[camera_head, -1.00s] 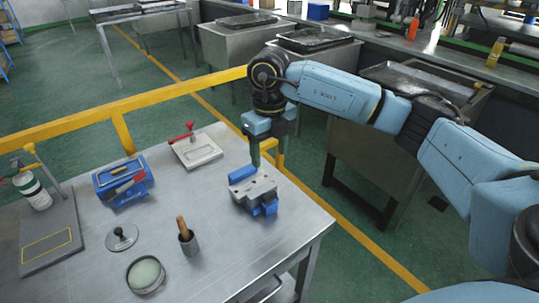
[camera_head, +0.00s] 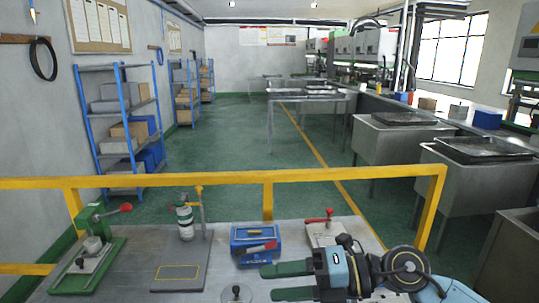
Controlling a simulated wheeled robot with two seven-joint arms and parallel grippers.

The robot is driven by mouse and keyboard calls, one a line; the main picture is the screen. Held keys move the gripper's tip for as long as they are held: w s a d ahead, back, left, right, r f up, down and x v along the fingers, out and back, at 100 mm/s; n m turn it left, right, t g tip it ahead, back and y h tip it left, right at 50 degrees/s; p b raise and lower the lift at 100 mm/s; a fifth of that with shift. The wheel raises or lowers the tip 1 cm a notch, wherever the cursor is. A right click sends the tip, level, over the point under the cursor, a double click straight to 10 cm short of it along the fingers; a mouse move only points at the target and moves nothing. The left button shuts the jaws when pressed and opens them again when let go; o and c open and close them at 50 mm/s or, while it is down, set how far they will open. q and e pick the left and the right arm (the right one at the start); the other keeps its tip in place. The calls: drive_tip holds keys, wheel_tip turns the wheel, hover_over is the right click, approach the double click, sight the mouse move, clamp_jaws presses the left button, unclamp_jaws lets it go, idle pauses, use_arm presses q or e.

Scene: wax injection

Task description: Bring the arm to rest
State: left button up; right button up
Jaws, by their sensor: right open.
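My right arm enters at the lower right, light blue and dark, bent low near the table's front. Its right gripper (camera_head: 271,283) points left, with two green fingers apart and nothing between them. The gripper is in front of the metal worktable (camera_head: 130,277) as seen from my head. My left arm and gripper are not in view. The blue and grey block seen earlier does not show now.
A yellow rail (camera_head: 226,177) runs behind. Green floor lies beyond.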

wheel_tip(320, 180, up, 5)
drive_tip(key=m+t+y, duration=0.4)
drive_tip(key=m+t, duration=0.1)
drive_tip(key=w+d+m+t+h, duration=0.4)
drive_tip(key=d+m+t+h, duration=0.3)
drive_tip(key=m+t, duration=0.7)
drive_tip(key=s+d+f+m+g+h, duration=0.2)
drive_tip(key=d+f+m+g+h, duration=0.1)
drive_tip(key=d+f+m+h, duration=0.35)
drive_tip(key=s+d+f+m+g+h, duration=0.35)
drive_tip(key=f+m+h, duration=0.25)
drive_tip(key=f+m, duration=0.25)
drive_tip(key=s+d+f+m+g, duration=0.1)
drive_tip(key=s+f+g, duration=0.45)
drive_tip(key=s, duration=0.35)
drive_tip(key=s+d+f+m+g, duration=0.1)
drive_tip(key=s+d+f+g, duration=0.1)
drive_tip(key=s+f+g, duration=0.6)
drive_tip(key=s+f+t, duration=0.1)
drive_tip(key=s+f, duration=0.1)
drive_tip(key=f, duration=1.1)
drive_tip(key=s+f+t, duration=0.1)
drive_tip(key=s+f, duration=0.1)
drive_tip(key=f, duration=1)
drive_tip(key=s+d+f+g, duration=0.1)
drive_tip(key=s+d+f, duration=0.1)
drive_tip(key=s+f, duration=1.2)
drive_tip(key=shift+s+d+n, duration=0.25)
drive_tip(key=shift+s+n, duration=0.05)
drive_tip(key=shift+s, duration=0.8)
